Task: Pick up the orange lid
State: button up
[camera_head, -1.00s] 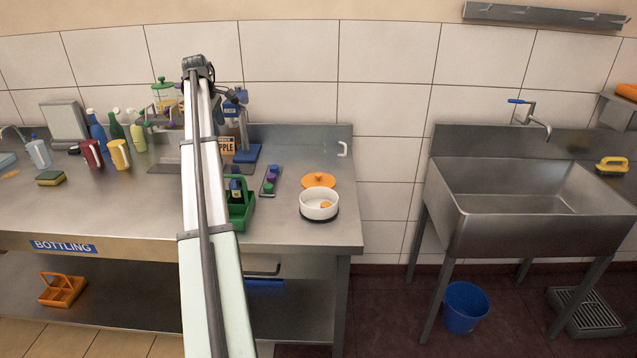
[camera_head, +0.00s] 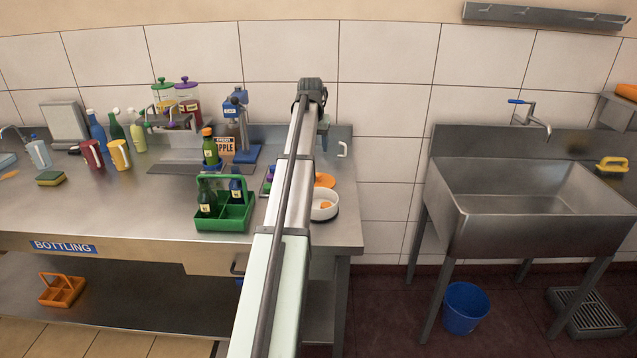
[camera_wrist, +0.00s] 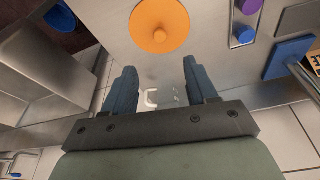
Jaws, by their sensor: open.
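In the wrist view the orange lid (camera_wrist: 160,24) is a round disc with a small knob, at the top of the picture. My gripper (camera_wrist: 160,80) is open and empty, its two dark blue fingers apart with bare counter and a white hook-shaped handle between them. The lid is beyond the fingertips, not between them.
A green carrier (camera_head: 222,216) with small bottles stands left of my arm. Purple and blue caps (camera_wrist: 245,22) sit beside the lid in the wrist view. The counter's right end is close, with a sink (camera_head: 540,195) beyond a gap.

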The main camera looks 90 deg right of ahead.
send_over(318, 174)
jog(key=a, duration=0.3)
jog(key=x, duration=0.2)
jog(key=a+x, duration=0.1)
jog(key=x, duration=0.5)
jog(key=shift+w+a+f, duration=0.15)
jog(key=shift+a+f, duration=0.05)
jog(key=shift+a, duration=0.15)
jog(key=shift+d+x, duration=0.2)
jog(key=shift+x, duration=2.55)
jog(key=shift+w+r, duration=0.1)
jog(key=shift+w, duration=0.05)
jog(key=shift+c, duration=0.5)
grip_shut()
jog(key=shift+r, duration=0.15)
